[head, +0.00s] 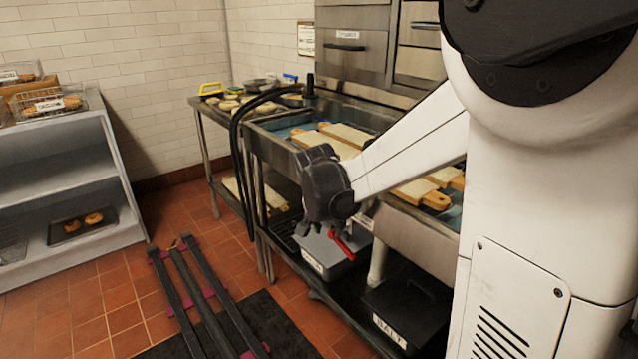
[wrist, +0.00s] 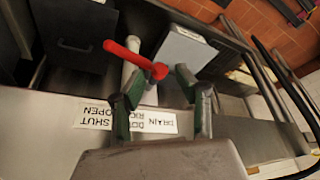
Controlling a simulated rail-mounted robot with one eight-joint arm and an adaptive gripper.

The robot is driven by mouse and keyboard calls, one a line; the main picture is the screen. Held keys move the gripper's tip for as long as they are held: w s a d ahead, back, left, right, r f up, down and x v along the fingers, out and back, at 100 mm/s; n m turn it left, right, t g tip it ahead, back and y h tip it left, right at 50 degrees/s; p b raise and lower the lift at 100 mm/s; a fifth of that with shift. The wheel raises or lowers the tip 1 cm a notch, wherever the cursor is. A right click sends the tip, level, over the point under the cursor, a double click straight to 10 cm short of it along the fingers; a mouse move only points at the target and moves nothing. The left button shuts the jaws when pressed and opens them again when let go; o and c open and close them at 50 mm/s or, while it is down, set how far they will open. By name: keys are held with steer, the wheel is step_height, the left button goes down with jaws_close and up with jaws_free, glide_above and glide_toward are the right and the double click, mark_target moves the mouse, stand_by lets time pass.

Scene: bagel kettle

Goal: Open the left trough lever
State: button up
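The red trough lever (head: 342,245) is beneath the front of the left metal trough (head: 262,148), low beside my gripper (head: 328,228). In the wrist view the lever (wrist: 132,57) points left from a round red hub on a white drain pipe (wrist: 131,80). My gripper (wrist: 160,84) is open, with its two dark green fingers apart. The hub appears between the fingertips in the picture and the lever's handle extends past the left finger. Nothing is held. I cannot tell whether a finger touches the lever. A partly covered label (wrist: 128,118) shows drain, shut and open wording.
A grey bin (head: 330,262) and a black salt box (head: 408,308) stand on the low shelf below the troughs. A black hose (head: 236,150) hangs at the trough's left end. Wooden boards (head: 345,135) lie across the trough. Dark rails (head: 190,290) cross the tiled floor.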

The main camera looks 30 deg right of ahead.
steer(key=s+a+r+n+p, duration=0.1)
steer(key=s+a+r+p, duration=0.1)
steer(key=r, duration=0.4)
steer(key=s+a+r+n+t+p, duration=0.1)
steer(key=s+a+r+p, duration=0.2)
steer(key=r, duration=0.3)
steer(key=s+a+r+n+y+p, duration=0.1)
steer(key=s+a+r+n+p, duration=0.1)
steer(key=s+r+p, duration=0.3)
steer(key=shift+a+r+t, duration=0.3)
steer(key=shift+r+t, duration=0.1)
steer(key=shift+r, duration=0.15)
steer(key=shift+w+f, duration=0.1)
steer(key=shift+w, duration=0.05)
